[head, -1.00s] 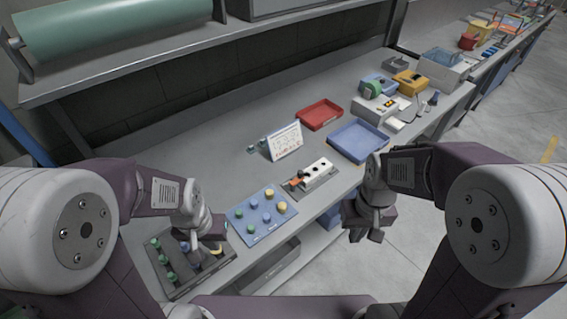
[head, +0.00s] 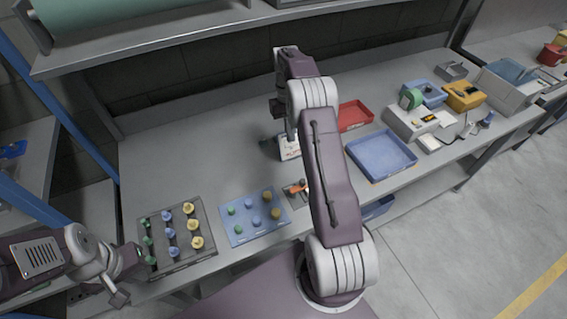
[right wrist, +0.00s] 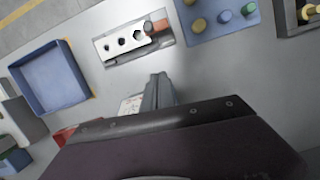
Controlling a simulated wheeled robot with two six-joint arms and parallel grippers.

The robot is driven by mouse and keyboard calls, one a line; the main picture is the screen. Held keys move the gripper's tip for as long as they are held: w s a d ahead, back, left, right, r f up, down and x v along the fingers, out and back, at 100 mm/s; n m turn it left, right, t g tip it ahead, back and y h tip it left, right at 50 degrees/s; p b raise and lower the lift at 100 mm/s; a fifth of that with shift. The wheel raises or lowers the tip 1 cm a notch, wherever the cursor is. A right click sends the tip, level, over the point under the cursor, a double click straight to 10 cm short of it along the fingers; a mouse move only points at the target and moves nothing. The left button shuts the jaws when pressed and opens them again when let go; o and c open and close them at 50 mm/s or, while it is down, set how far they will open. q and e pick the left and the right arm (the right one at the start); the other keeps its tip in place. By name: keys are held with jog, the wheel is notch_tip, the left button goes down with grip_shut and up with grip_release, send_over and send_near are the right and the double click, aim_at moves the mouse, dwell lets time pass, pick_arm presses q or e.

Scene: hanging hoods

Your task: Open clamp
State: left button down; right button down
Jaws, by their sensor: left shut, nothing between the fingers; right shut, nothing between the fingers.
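The clamp fixture is a grey base with a white block with dark holes and an orange-red handle. In the right wrist view the white block (right wrist: 125,42) and the orange-red clamp handle (right wrist: 160,25) lie at the top, beyond my fingertips. In the head view my right arm covers most of the fixture, and only the orange clamp handle (head: 298,188) and a bit of base show. My right gripper (right wrist: 158,80) is shut and empty above the bench, apart from the clamp. My left gripper (head: 127,263) is shut and empty at the left, by the dark tray's left edge.
A blue plate with coloured knobs (head: 238,236) and a dark tray (head: 180,262) with several pegs lie left of the clamp. A blue bin (head: 362,160) and red tray (head: 352,117) lie to its right. The back left bench is clear.

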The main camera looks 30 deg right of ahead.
jog(key=shift+s+d+f, duration=0.6)
jog(key=shift+s, duration=0.1)
jog(key=p, duration=0.4)
send_over(299, 185)
jog(key=w+d, duration=0.2)
jog(key=w, duration=0.1)
jog(key=x, duration=0.3)
jog(key=w+x, duration=0.1)
jog(key=x, duration=0.2)
jog(key=w+x, duration=0.1)
jog(key=x, duration=0.2)
jog(key=shift+s+d+f, duration=0.1)
jog(key=shift+d+f, duration=0.1)
jog(key=shift+f, duration=0.15)
jog(key=shift+s+a+f, duration=0.1)
jog(key=shift+s+f, duration=0.05)
jog(key=shift+s, duration=0.25)
jog(key=shift+w, duration=0.1)
